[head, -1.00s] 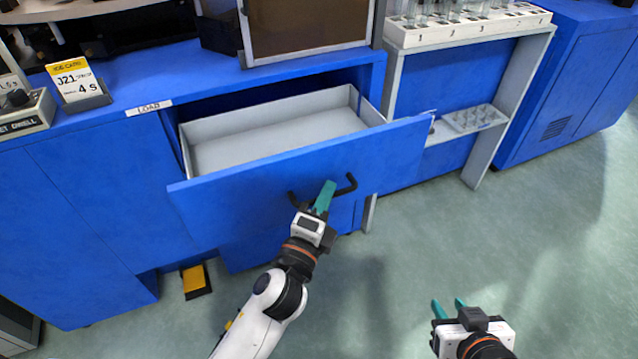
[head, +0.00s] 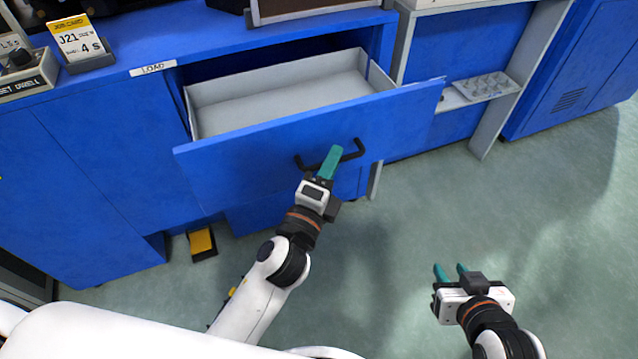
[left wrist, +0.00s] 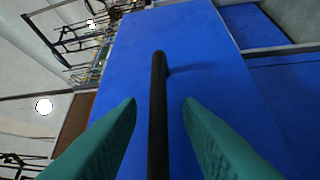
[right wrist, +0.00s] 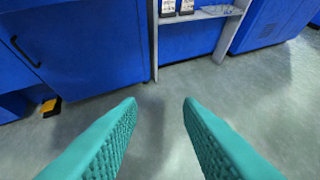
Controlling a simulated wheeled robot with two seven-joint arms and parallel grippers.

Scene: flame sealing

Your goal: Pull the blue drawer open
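The blue drawer (head: 250,150) stands pulled out of the blue cabinet, and its grey inside (head: 270,95) looks empty. Its black bar handle (head: 350,152) is on the front panel; the handle also shows in the left wrist view (left wrist: 158,100). My left gripper (head: 333,155) is at the handle. In the left wrist view its teal fingers (left wrist: 160,110) are apart, with the bar between them and a gap on each side. My right gripper (head: 451,268) is open and empty over the floor, to the right of the drawer.
A grey-framed stand (head: 500,110) with a small tray (head: 485,86) is right of the drawer. A yellow pedal (head: 201,241) lies on the floor at the cabinet's foot. A job card (head: 75,38) stands on the cabinet top. The green floor (head: 410,220) between the grippers is clear.

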